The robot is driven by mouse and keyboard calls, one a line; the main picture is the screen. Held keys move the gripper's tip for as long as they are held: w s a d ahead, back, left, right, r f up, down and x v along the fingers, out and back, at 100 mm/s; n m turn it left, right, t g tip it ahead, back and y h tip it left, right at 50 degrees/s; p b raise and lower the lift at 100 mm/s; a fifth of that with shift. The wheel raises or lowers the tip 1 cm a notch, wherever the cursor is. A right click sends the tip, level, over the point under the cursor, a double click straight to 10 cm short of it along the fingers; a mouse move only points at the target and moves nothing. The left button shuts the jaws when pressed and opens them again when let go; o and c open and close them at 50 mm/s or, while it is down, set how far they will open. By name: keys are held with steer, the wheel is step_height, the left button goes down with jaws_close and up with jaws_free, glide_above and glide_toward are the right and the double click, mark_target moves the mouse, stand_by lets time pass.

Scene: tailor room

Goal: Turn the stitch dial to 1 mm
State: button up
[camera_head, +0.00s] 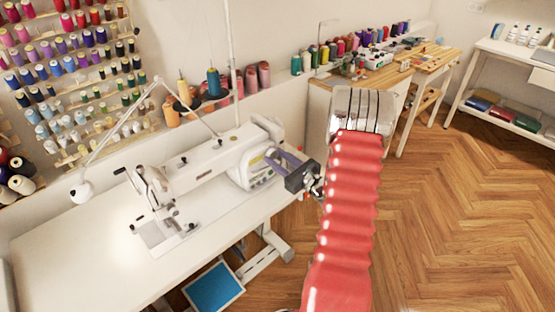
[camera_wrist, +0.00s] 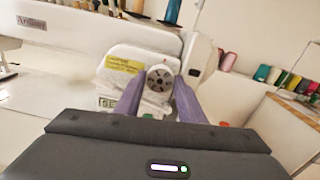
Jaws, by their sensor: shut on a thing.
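The white sewing machine (camera_head: 215,162) stands on its white table. Its stitch dial (camera_wrist: 159,79) is a small round grey knob with darker marks on the machine's right end, below a yellow label. My gripper (camera_head: 273,156) reaches the machine's right end from the right. In the wrist view its two purple fingers (camera_wrist: 159,84) stand either side of the dial, shut on it. The dial's markings are too small to read, so its setting cannot be told. In the head view the dial is hidden by my gripper.
The white sewing table (camera_head: 95,255) is mostly bare in front of the machine. A thread stand with spools (camera_head: 213,82) rises behind it. A white lamp (camera_head: 82,190) hangs at left. A wooden table (camera_head: 385,75) stands at back right. The wooden floor at right is clear.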

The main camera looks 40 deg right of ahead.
steer(key=shift+a, duration=0.1)
steer(key=o, duration=1)
steer(key=s, duration=1.4)
steer(key=shift+d, duration=0.25)
steer(key=shift+w, duration=0.1)
